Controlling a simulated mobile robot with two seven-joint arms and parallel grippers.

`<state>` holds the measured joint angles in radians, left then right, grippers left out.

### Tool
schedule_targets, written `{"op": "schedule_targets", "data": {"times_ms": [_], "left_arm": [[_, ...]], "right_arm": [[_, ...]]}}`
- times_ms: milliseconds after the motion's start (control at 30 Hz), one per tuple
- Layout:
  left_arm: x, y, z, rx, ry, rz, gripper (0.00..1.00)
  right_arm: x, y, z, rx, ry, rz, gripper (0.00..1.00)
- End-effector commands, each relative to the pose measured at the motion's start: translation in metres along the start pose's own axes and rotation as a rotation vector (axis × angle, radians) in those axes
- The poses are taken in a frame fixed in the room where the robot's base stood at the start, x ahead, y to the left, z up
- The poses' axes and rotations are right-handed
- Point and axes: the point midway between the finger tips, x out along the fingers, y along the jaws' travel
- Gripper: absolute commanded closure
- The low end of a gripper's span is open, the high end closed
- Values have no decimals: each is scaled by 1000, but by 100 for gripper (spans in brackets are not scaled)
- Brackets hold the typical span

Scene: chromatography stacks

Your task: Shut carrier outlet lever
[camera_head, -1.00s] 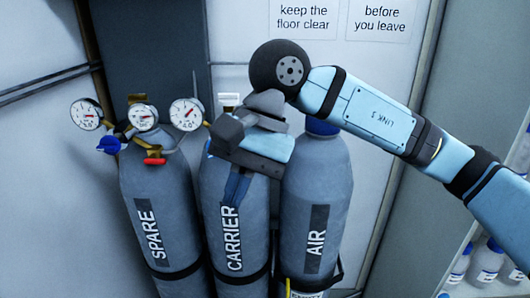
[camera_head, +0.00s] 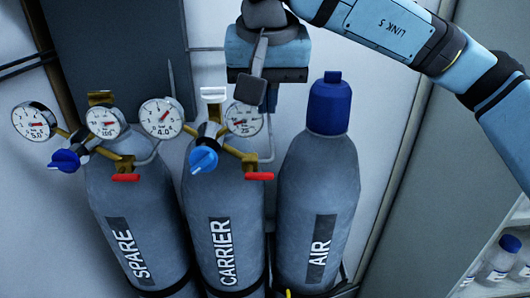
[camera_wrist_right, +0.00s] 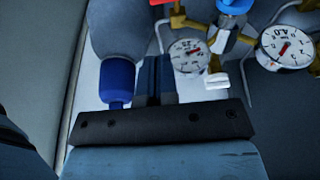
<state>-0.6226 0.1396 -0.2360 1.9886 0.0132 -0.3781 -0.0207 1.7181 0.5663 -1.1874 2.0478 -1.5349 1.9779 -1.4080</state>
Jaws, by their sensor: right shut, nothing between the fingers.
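The carrier cylinder (camera_head: 226,225) stands in the middle, with a brass regulator, a blue knob (camera_head: 203,160) and two gauges. Its red outlet lever (camera_head: 260,176) lies roughly level at the right end of the brass fitting. In the right wrist view a red piece shows at the top edge (camera_wrist_right: 163,2), beyond the carrier gauge (camera_wrist_right: 188,55). My right gripper (camera_head: 250,90) is shut and empty. It shows above the right carrier gauge in the head view, apart from the lever. Its fingers also show in the wrist view (camera_wrist_right: 155,80). My left gripper is out of view.
The spare cylinder (camera_head: 138,225) at left has a similar red lever (camera_head: 125,177) and gauges. The air cylinder (camera_head: 318,215) at right wears a blue cap (camera_head: 329,104). Shelved bottles (camera_head: 500,255) stand at lower right.

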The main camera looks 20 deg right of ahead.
Motion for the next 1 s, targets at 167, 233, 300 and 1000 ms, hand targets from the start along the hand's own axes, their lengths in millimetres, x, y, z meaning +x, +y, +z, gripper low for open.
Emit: {"op": "schedule_targets", "data": {"times_ms": [167, 233, 300, 1000], "left_arm": [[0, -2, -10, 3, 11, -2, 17], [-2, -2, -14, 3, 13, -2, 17], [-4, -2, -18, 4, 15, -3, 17], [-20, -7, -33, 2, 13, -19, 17]], "right_arm": [[17, 0, 0, -1, -3, 2, 100], [29, 0, 0, -1, -5, 2, 100], [44, 1, 0, 0, -6, 3, 100], [137, 0, 12, -1, -1, -1, 100]]}}
